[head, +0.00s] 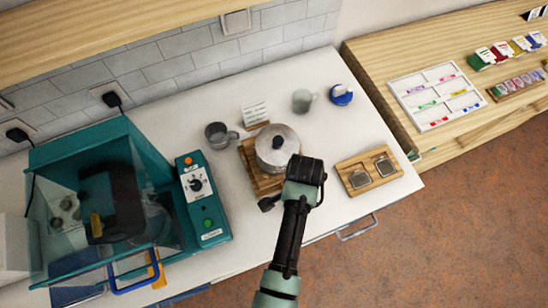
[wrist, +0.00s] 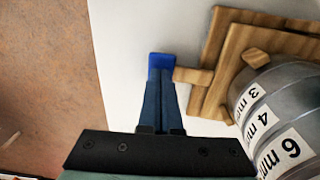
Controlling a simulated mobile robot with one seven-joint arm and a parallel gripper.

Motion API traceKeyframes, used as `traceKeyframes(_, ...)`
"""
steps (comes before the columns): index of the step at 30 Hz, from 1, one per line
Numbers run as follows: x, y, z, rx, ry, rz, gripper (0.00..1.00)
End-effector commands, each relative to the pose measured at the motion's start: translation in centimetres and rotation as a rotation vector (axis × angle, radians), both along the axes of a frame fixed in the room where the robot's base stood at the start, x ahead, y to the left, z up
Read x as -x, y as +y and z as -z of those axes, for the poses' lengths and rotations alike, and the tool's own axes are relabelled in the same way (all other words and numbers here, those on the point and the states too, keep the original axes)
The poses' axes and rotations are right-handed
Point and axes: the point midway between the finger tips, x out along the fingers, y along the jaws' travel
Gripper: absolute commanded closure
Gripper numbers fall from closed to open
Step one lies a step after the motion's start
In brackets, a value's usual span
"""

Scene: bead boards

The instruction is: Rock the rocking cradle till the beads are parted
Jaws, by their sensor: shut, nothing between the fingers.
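The rocking cradle (head: 247,158) is a square wooden stand near the middle of the counter. A round metal sieve stack (head: 277,150) with a lid and knob sits on it. In the wrist view the stack (wrist: 270,115) shows labels 3 mm, 4 mm and 6 mm, and a wooden peg (wrist: 193,76) juts from the cradle. My gripper (head: 267,204) is shut and empty at the cradle's front side. In the wrist view its blue fingertips (wrist: 162,62) are right at the peg's end; I cannot tell whether they touch. The beads are hidden inside the stack.
A teal machine (head: 150,150) and its control box (head: 203,200) stand left. A wooden tray (head: 351,166) with two metal dishes is right. A grey mug (head: 217,136), a card (head: 255,112), a pale cup (head: 302,100) and a blue-white object (head: 341,95) stand behind. The counter's front edge is close.

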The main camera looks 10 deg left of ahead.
Motion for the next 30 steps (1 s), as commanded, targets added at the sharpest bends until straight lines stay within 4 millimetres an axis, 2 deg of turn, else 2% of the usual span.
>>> traceKeyframes(16, 0.0, 0.0, -4.1, 0.001, 0.001, 0.001, 1.00)
traceKeyframes(30, 0.0, 0.0, -3.6, 0.001, 0.001, 0.000, 1.00)
